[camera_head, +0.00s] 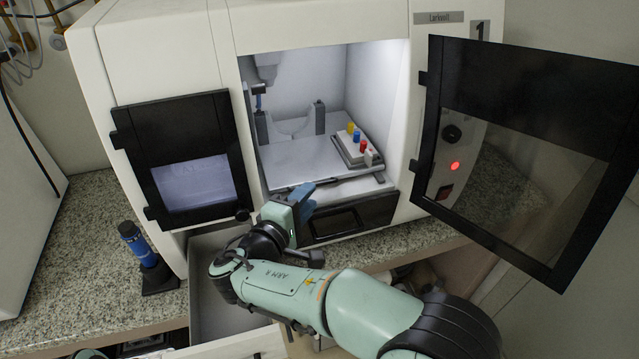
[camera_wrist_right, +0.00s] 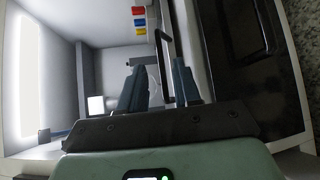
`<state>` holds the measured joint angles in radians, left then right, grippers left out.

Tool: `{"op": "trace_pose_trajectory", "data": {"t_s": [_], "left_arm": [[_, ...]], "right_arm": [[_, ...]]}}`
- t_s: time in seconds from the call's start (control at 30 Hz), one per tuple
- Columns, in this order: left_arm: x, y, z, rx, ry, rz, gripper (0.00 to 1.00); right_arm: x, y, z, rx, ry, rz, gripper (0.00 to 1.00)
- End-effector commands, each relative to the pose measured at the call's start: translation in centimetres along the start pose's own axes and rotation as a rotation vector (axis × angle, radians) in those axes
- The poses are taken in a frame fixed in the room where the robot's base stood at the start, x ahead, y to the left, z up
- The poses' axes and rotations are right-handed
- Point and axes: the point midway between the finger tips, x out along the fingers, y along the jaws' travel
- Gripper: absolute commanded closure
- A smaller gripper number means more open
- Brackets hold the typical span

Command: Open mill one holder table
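Mill one (camera_head: 365,22) is the white machine marked "1", with its black-framed window door (camera_head: 535,135) swung open to the right. Inside is the flat grey holder table (camera_head: 295,168), bearing a small block with yellow, blue and red pieces (camera_head: 357,138). A dark handle bar (camera_wrist_right: 165,75) runs along the table's front edge. My right gripper (camera_head: 306,194) is at the front of the opening, just before the table edge. In the right wrist view its fingers (camera_wrist_right: 160,88) are apart, with the bar between or just beyond them; contact cannot be told.
A second black-framed window panel (camera_head: 185,155) is closed at the left. A blue and black tool (camera_head: 138,245) stands on the speckled counter (camera_head: 75,225). A grey drawer (camera_head: 215,300) is open below my right arm. The open door fills the right side.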

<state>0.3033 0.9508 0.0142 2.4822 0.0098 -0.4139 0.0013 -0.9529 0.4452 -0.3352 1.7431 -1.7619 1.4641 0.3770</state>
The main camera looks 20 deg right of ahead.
Motion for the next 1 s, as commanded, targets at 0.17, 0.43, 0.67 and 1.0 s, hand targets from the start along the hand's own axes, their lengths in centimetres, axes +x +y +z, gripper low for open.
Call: {"op": "trace_pose_trajectory", "data": {"t_s": [0.17, 0.43, 0.67, 1.0], "left_arm": [[0.0, 0.0, 0.0, 0.0, 0.0, 0.0, 0.57], [-0.1, 0.0, 0.0, 0.0, -0.001, 0.0, 0.57], [0.0, 0.0, 0.0, -0.001, -0.001, 0.0, 0.57], [0.0, 0.0, 0.0, -0.001, -0.001, 0.0, 0.57]], "right_arm": [[3.7, 0.0, 0.1, -0.001, -0.004, 0.0, 0.67], [6.3, -0.1, 0.0, -0.002, 0.0, -0.001, 0.67], [6.6, -0.1, 0.0, -0.002, 0.0, 0.0, 0.67], [6.5, -0.1, 0.0, -0.001, 0.001, -0.001, 1.0]]}}
